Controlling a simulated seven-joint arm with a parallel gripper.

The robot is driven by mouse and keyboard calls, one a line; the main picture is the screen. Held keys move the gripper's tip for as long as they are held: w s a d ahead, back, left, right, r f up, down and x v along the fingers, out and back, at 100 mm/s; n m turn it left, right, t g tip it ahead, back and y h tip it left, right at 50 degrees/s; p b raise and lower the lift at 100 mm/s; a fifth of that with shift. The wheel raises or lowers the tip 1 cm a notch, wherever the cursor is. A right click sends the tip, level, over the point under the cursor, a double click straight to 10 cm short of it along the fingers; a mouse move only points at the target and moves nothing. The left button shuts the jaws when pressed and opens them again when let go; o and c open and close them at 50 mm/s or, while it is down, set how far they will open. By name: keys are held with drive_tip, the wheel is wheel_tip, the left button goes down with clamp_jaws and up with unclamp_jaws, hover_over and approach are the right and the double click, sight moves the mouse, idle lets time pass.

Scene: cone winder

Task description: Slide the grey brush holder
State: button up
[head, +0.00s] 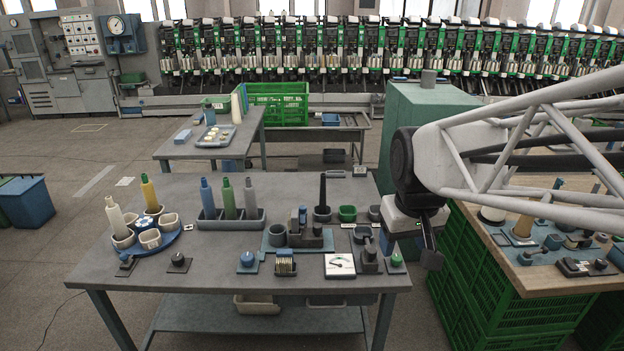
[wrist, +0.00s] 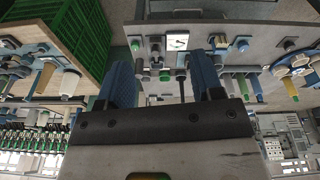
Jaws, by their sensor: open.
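A small grey cup (head: 322,214) stands on the back right of the near table, with a dark tapered piece (head: 322,190) upright in it. This looks like the grey brush holder, though I cannot be sure. The dark piece also shows in the wrist view (wrist: 181,88), between my fingers. My gripper (head: 409,250) is beside the table's right edge, to the right of the cup and apart from it. In the wrist view my gripper (wrist: 160,76) has its two blue fingers spread, with nothing held between them.
A green cup (head: 348,213) and another grey cup (head: 374,213) stand right of the brush cup. A grey bottle rack (head: 232,222) is to its left. A white dial meter (head: 340,265) lies in front. Green crates (head: 470,285) stand right of the table.

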drive_tip(key=w+a+f+n, duration=0.1)
drive_tip(key=w+a+n, duration=0.1)
drive_tip(key=w, duration=0.9)
drive_tip(key=n+g, duration=0.2)
drive_tip(key=n, duration=0.3)
hover_over(318, 225)
drive_tip(key=f, duration=2.1)
drive_tip(key=shift+s, duration=0.2)
drive_tip(key=shift+w+a+f, duration=0.1)
drive_tip(key=shift+w+f, duration=0.05)
drive_tip(key=shift+f, duration=0.05)
drive_tip(key=shift+f, duration=0.15)
drive_tip(key=shift+f, duration=3.75)
